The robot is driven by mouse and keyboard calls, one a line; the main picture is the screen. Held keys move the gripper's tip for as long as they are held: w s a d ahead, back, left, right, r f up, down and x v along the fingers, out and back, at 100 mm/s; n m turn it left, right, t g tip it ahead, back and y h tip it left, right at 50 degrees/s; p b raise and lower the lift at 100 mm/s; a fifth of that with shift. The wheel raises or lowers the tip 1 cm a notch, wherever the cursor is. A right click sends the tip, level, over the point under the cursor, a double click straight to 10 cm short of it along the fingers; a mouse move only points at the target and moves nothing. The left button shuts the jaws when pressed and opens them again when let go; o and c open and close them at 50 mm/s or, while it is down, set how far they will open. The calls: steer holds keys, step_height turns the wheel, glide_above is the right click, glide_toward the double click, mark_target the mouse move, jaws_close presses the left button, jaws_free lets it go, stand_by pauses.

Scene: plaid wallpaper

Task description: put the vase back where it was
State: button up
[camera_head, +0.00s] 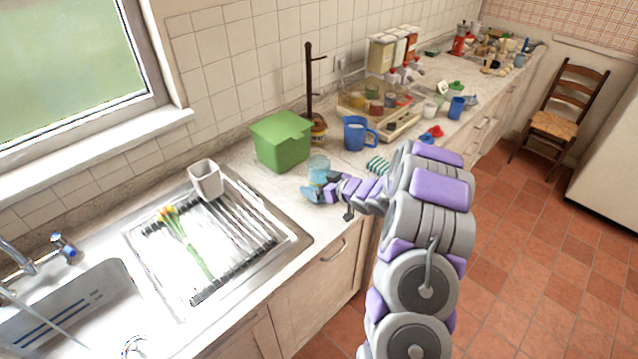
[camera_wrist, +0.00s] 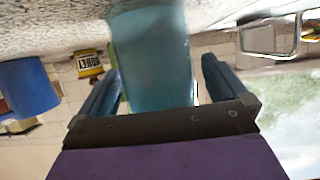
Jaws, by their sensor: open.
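The vase appears to be the light blue, see-through vessel (camera_head: 319,166), upright on the counter just right of the green box. In the wrist view, which is upside down, the blue vessel (camera_wrist: 152,50) stands between my two fingers. My gripper (camera_head: 313,191) is at the vessel's near side, low over the counter. In the wrist view my gripper (camera_wrist: 160,68) is open, with a finger on each side of the vessel and a visible gap at the right finger. The vessel's lower near side is partly hidden by my gripper in the head view.
A green box (camera_head: 281,141) stands close left of the vessel. A blue mug (camera_head: 357,133) and a yellow-labelled jar (camera_head: 318,131) are behind it. Orange tulips (camera_head: 185,240) lie on the drainer beside a white holder (camera_head: 206,178). A striped cloth (camera_head: 378,166) lies to the right.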

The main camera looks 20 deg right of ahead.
steer(key=p+v, duration=0.2)
steer(key=v, duration=1)
steer(key=s+a+r+m+g+h, duration=0.3)
steer(key=s+r+g+h, duration=0.3)
steer(key=s+r+h, duration=0.3)
steer(key=s+a+r+g+y, duration=0.1)
steer(key=s+a+g, duration=0.2)
steer(key=s+a, duration=0.3)
steer(key=s+a+r+g+y, duration=0.2)
steer(key=s+a, duration=0.5)
steer(key=s, duration=0.7)
steer(key=s+a+r+g+y, duration=0.1)
steer(key=s+a+r+g, duration=0.1)
steer(key=s+a, duration=0.5)
steer(key=s+g, duration=0.1)
steer(key=s, duration=0.2)
steer(key=shift+s+m+g, duration=0.25)
steer(key=shift+m+g, duration=0.05)
steer(key=shift+m, duration=0.1)
steer(key=shift+a, duration=0.1)
